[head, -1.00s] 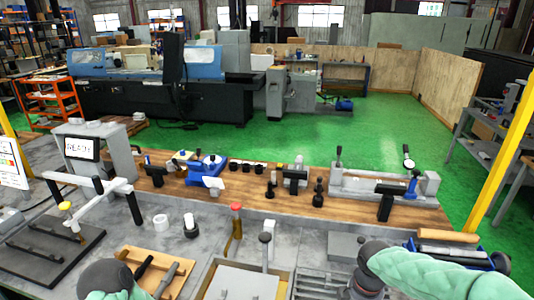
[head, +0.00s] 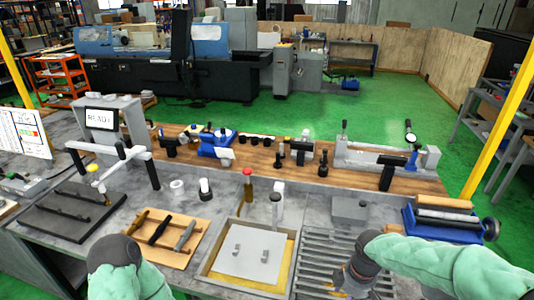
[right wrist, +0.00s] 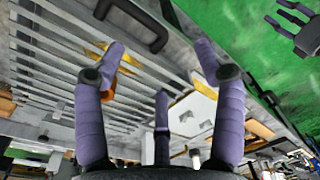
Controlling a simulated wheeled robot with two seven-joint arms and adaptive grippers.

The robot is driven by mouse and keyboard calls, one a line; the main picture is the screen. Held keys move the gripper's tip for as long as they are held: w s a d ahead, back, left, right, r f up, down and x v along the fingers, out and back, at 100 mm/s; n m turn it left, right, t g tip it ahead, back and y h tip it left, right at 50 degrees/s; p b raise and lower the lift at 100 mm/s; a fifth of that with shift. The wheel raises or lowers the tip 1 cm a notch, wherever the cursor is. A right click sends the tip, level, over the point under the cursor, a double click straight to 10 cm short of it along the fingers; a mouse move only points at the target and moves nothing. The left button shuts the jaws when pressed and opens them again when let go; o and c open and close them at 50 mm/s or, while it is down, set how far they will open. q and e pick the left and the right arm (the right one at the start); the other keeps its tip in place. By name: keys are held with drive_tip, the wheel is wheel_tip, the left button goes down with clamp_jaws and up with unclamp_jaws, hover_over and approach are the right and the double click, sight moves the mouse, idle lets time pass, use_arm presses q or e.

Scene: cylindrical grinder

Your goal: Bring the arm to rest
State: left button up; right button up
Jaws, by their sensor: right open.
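My right arm, in a green sleeve, comes in from the right in the head view. Its gripper (head: 345,284) is partly hidden at the bottom edge, over the slatted grey rack (head: 312,250). In the right wrist view the purple fingers of this gripper (right wrist: 160,48) are spread wide with nothing between them. My left arm shows at the bottom left of the head view, its dark joint near the wooden board; its gripper is hidden there. A small dark clawed shape (right wrist: 298,28) over green floor in the right wrist view may be my left gripper.
A wooden tray (head: 207,273) with a pale plate stands left of the rack. A board (head: 135,246) with dark tools and a black plate (head: 45,220) lie further left. A blue holder with rollers (head: 443,222) stands right. A gauge bench (head: 343,156) stands behind.

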drive_tip(key=s+a+f+m+y+b, duration=0.1)
drive_tip(key=s+a+f+m+b, duration=0.2)
drive_tip(key=f, duration=0.8)
drive_tip(key=s+a+f+m+y+b, duration=0.1)
drive_tip(key=s+a+f+m, duration=0.4)
drive_tip(key=f, duration=0.7)
drive_tip(key=s+a+f+m+y+b, duration=0.1)
drive_tip(key=s+a+f+m+b, duration=0.3)
drive_tip(key=f, duration=0.8)
drive_tip(key=shift+s+a+f+m+t+b, duration=0.2)
drive_tip(key=shift+s+a+m+t+b, duration=0.15)
drive_tip(key=shift+m, duration=0.55)
drive_tip(key=shift+d, duration=0.1)
